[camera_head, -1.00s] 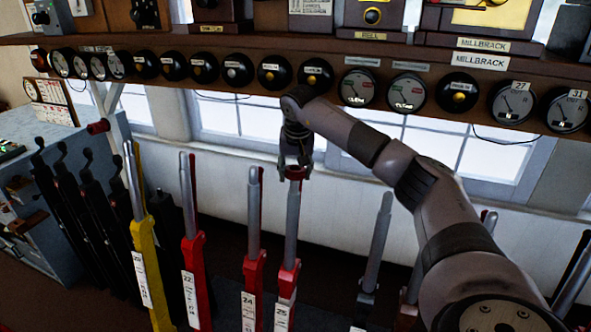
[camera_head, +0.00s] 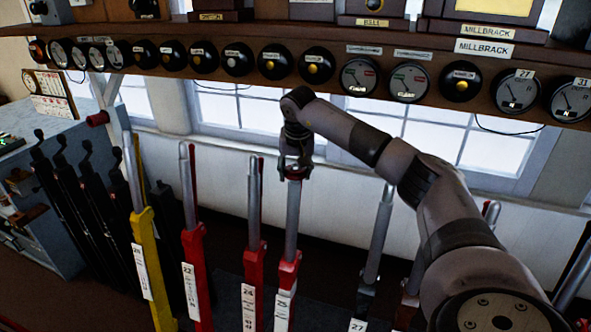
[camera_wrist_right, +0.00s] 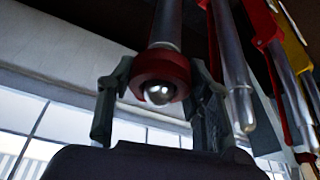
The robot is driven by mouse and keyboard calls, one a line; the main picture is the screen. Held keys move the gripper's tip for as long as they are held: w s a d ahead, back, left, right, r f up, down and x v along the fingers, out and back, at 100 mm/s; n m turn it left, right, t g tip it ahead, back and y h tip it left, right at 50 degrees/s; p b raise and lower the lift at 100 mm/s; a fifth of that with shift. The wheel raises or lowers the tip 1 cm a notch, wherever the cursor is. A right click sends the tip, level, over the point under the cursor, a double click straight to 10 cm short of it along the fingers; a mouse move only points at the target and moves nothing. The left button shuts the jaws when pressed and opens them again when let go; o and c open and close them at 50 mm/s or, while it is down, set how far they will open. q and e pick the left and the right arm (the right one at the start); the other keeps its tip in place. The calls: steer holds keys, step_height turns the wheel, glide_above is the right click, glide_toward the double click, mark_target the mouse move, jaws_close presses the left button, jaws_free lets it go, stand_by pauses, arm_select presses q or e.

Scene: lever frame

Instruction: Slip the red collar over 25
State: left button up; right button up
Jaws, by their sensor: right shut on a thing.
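Lever 25 (camera_head: 291,222) is a steel rod rising from a red base with a white "25" label. The red collar (camera_head: 295,174) is at the top end of this lever. In the right wrist view the collar (camera_wrist_right: 161,72) surrounds the rod, and the rod's rounded steel tip shows through its opening. My right gripper (camera_head: 295,166) is shut on the collar, with one finger on each side of it. The gripper hides part of the collar in the head view. My left gripper is not in view.
Red lever 24 (camera_head: 254,205) stands close on the left of 25, with red lever 22 (camera_head: 188,190) and a yellow lever (camera_head: 137,185) beyond. A steel lever (camera_head: 378,235) stands to the right. A shelf (camera_head: 420,65) with dials runs behind, above the gripper.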

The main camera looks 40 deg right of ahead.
mark_target(296, 166)
steer(key=shift+f, duration=0.15)
steer(key=o, duration=1.1)
steer(key=shift+o, duration=0.2)
steer(key=shift+o, duration=0.9)
steer(key=shift+p+v, duration=1.3)
steer(key=shift+v, duration=3.25)
